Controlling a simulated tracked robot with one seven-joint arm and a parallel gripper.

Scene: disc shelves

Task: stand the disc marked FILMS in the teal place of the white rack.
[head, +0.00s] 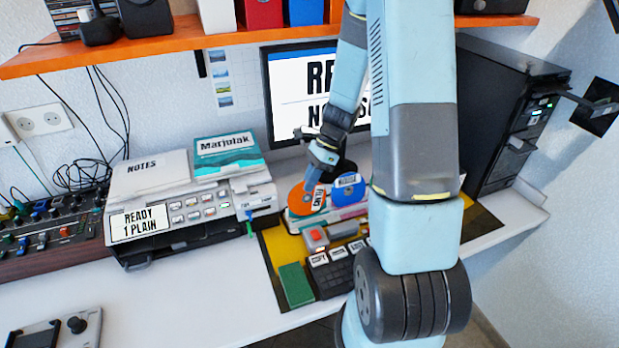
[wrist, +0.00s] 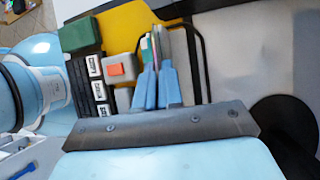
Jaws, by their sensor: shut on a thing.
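The orange disc marked FILMS (head: 305,200) is upright at the white rack (head: 293,224) in the head view. My gripper (head: 315,180) reaches down to its top edge and is shut on it. In the wrist view my two blue fingers (wrist: 158,88) are close together over the rack, with the disc seen edge-on and hard to make out. A blue disc (head: 348,189) stands to the right of the orange one. Pink and teal strips show low on the rack. I cannot tell which place the orange disc is over, or whether it rests in it.
A grey block with a red button (head: 316,238), a black key panel (head: 335,275) and a green block (head: 295,284) lie in front of the rack. A printer (head: 190,205) stands to the left and a black computer tower (head: 510,110) to the right.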

